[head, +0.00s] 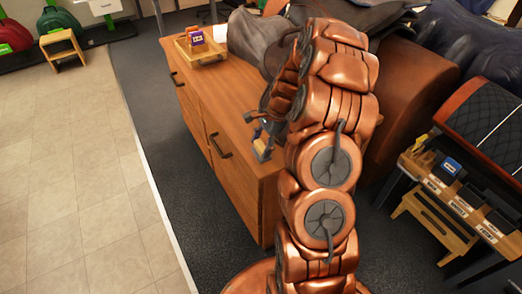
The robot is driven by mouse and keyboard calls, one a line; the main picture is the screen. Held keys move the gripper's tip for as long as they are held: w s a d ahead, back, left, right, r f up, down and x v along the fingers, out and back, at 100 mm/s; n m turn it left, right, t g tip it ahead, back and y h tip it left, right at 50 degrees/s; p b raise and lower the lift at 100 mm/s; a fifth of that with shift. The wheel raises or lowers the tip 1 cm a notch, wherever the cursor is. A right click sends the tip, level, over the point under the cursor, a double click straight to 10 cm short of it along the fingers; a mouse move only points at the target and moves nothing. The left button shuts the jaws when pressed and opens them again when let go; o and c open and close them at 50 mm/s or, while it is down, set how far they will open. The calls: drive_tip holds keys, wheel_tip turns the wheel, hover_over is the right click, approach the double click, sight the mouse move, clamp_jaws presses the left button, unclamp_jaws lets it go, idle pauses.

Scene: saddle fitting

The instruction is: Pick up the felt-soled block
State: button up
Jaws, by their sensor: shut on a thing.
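My gripper (256,135) is beside the right end of the wooden cabinet's top, partly hidden behind my copper-coloured arm. Its grey fingers are shut on a small block (257,132) with a yellowish, wood-like face and a dark part. The block is tiny in view and mostly covered by the fingers. I take it to be the felt-soled block, but its sole cannot be made out. Whether it touches the cabinet top is also unclear.
The wooden cabinet (205,105) has a tray (188,51) with a purple-and-orange box (196,36) at its far end. Dark saddles lie behind my arm. A rack with labelled bins (460,200) and a step stool (432,222) stand right.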

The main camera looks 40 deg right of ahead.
sight(258, 147)
drive_tip(key=shift+c, duration=0.8)
drive_tip(key=shift+r, duration=0.1)
drive_tip(key=shift+d+r+b, duration=0.1)
drive_tip(key=shift+r+b, duration=0.45)
drive_tip(key=shift+r, duration=0.95)
drive_tip(key=shift+s+r, duration=0.2)
drive_tip(key=shift+s, duration=0.05)
drive_tip(key=s+a+r+b, duration=0.1)
drive_tip(key=s+a+b, duration=0.1)
drive_tip(key=s, duration=1.3)
drive_tip(key=shift+s+r+b, duration=0.2)
drive_tip(key=shift+b, duration=0.25)
drive_tip(key=shift+a, duration=0.1)
drive_tip(key=o, duration=0.5)
drive_tip(key=c, duration=0.4)
drive_tip(key=shift+w, duration=0.1)
